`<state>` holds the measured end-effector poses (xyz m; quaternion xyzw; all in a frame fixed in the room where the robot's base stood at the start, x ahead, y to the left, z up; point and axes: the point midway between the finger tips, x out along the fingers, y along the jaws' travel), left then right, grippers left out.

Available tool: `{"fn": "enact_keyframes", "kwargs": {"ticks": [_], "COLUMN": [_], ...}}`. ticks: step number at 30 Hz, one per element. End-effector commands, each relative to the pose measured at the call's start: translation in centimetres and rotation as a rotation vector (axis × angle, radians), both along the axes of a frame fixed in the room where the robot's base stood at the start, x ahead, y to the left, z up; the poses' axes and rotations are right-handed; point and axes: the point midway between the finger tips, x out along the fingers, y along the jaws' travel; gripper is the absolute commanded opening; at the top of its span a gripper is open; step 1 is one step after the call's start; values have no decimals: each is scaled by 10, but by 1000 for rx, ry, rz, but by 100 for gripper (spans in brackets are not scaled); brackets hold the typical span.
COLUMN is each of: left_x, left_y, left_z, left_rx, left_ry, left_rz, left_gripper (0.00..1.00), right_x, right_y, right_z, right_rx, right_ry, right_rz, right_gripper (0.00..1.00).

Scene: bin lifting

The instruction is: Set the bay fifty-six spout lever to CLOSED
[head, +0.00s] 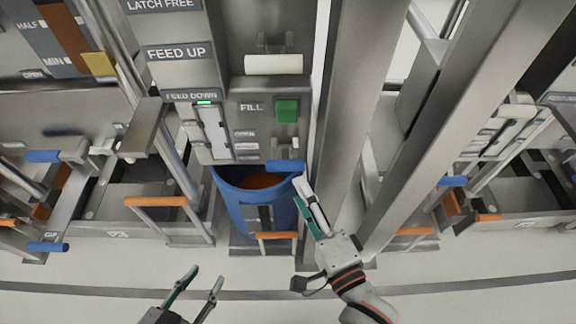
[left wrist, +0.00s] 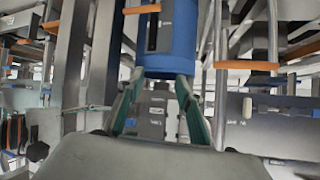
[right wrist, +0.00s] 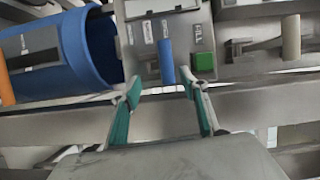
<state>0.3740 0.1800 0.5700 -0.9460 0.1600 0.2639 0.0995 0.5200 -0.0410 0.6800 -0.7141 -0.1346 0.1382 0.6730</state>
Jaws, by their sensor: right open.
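The spout lever with a blue handle (head: 285,166) sits at the bottom of the fill panel, beside small labels; the top one reads OPEN and the lower ones are too small to read surely. No bay number is legible. My right gripper (head: 300,187) is open just below and right of the handle. In the right wrist view the blue handle (right wrist: 167,62) stands just beyond the open fingertips (right wrist: 161,84), between their lines, apart from them. My left gripper (head: 205,275) is open and empty, low in front of the bay; it also shows in the left wrist view (left wrist: 160,78).
A blue bin (head: 240,200) with brown contents stands under the panel. A green FILL button (head: 286,110) and a cream handle (head: 273,64) are above the lever. A grey post (head: 350,120) rises close right of it. The floor in front is clear.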

Motion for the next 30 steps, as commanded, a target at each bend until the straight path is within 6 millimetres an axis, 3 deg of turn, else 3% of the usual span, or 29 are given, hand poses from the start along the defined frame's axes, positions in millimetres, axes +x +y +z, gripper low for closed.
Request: {"fn": "enact_keyframes", "kwargs": {"ticks": [8,21,30], "left_x": [-2,-1,9], "left_y": [-2,-14,-15], "left_z": [-3,2,12], "left_rx": [-10,-50,-60], "left_ry": [6,0,-28], "left_rz": [5,8,11], "left_gripper": [36,36,36], "right_x": [15,68,75], "right_y": [10,32,35], "right_z": [5,4,6], "right_rx": [60,59,58], "right_ry": [1,4,2], "right_rz": [5,4,4], "right_gripper": [44,44,44]}}
